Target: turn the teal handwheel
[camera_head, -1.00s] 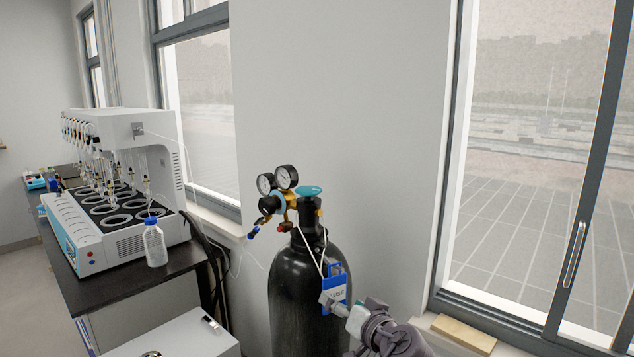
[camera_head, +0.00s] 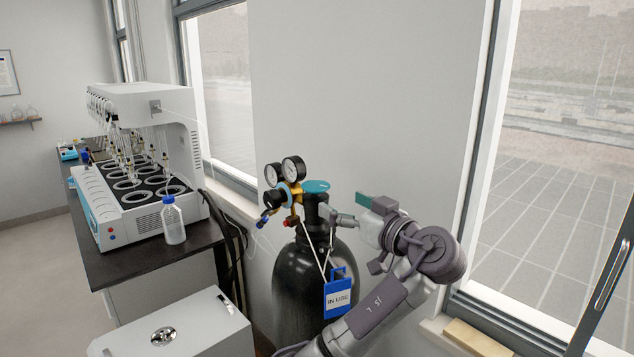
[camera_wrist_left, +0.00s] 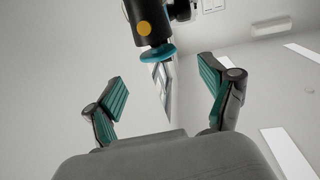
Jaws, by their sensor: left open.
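The teal handwheel (camera_head: 316,186) sits on top of the valve of a black gas cylinder (camera_head: 298,285) in the head view. In the left wrist view the handwheel (camera_wrist_left: 156,54) shows as a teal disc below a black valve body, beyond the fingertips and between their lines. My left gripper (camera_head: 350,208) is to the right of the valve in the head view, apart from the handwheel and near its height. Its teal-padded fingers (camera_wrist_left: 164,95) are spread open and empty in the wrist view. My right gripper is in neither view.
Two pressure gauges (camera_head: 283,172) and a regulator stand left of the handwheel. A blue "IN USE" tag (camera_head: 338,298) hangs on the cylinder. The wall (camera_head: 365,100) is close behind. A bench with a distiller (camera_head: 145,165) and a bottle (camera_head: 173,222) is at left.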

